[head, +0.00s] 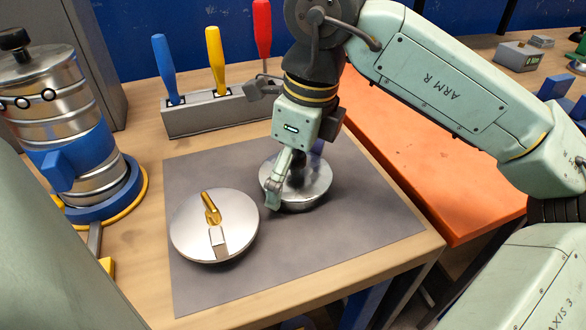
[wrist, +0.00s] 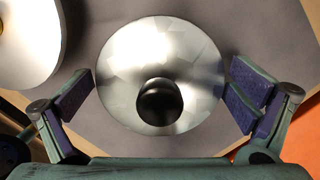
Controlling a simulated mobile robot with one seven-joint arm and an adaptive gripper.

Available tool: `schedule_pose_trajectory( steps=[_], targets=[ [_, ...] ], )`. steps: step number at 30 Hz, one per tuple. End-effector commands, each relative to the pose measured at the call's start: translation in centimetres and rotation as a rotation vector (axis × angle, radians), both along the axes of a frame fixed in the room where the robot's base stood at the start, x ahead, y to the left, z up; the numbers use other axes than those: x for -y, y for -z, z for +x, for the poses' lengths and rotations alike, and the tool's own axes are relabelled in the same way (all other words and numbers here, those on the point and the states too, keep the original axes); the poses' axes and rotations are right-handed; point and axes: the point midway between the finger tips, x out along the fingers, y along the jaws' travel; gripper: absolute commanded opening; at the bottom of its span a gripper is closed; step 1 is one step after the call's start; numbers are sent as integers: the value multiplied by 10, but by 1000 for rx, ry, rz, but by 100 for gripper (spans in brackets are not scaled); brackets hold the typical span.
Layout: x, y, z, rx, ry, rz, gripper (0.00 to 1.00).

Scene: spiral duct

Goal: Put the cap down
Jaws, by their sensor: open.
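A round metal cap (head: 308,193) with a dark knob lies flat on the grey mat (head: 355,225). In the wrist view the cap (wrist: 125,60) is seen from above, with its black knob below its middle. My gripper (head: 290,183) is right over the cap, pointing down. In the wrist view the jaws of my gripper (wrist: 162,95) are wide open, one finger on each side of the cap, with small gaps to its rim. In the head view my gripper hides the knob and part of the cap's top.
A second round metal lid (head: 190,238) with a gold lever lies on the mat to the left. A banded metal canister (head: 65,130) stands at far left. A grey rack (head: 195,115) with several colored-handled tools stands behind. An orange panel (head: 430,165) lies right. The mat's front is clear.

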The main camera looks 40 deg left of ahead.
Motion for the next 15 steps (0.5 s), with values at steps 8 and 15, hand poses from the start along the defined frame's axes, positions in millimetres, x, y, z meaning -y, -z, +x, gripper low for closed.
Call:
schedule_pose_trajectory(
  steps=[8,15],
  targets=[
    [7,-53,3,4,4,2,100],
    [14,-99,4,2,2,0,100]
  ],
)
